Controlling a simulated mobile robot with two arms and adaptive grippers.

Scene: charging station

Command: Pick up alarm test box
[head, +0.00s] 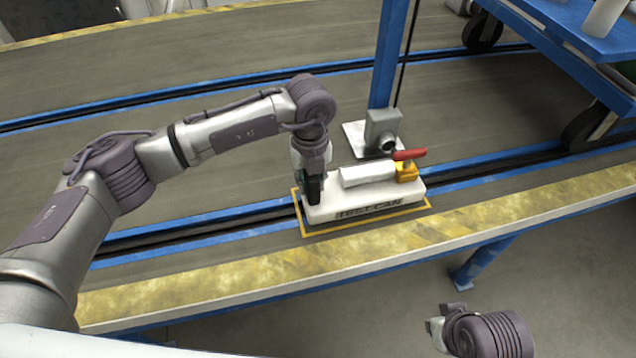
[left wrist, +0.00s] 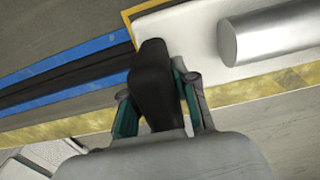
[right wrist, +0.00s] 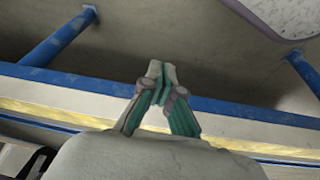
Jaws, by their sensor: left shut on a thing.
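The alarm test box (head: 345,212) is a white flat base marked "TEST CAN", with a white cylinder (head: 367,174) and a yellow valve with a red handle (head: 408,155) on top. It lies inside a yellow outline on the platform. My left gripper (head: 314,192) is at its left end, shut on a dark upright part (left wrist: 157,85) there; the white base (left wrist: 185,35) shows beyond it in the left wrist view. Whether the base touches the surface is hard to tell. My right gripper (right wrist: 160,75) is shut and empty, low in front of the platform.
A blue post (head: 388,60) with a grey box (head: 383,130) stands just behind the test box. A blue wheeled cart (head: 570,45) is at the back right. The platform's yellow front edge (head: 240,265) runs close in front. The platform is clear to the left.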

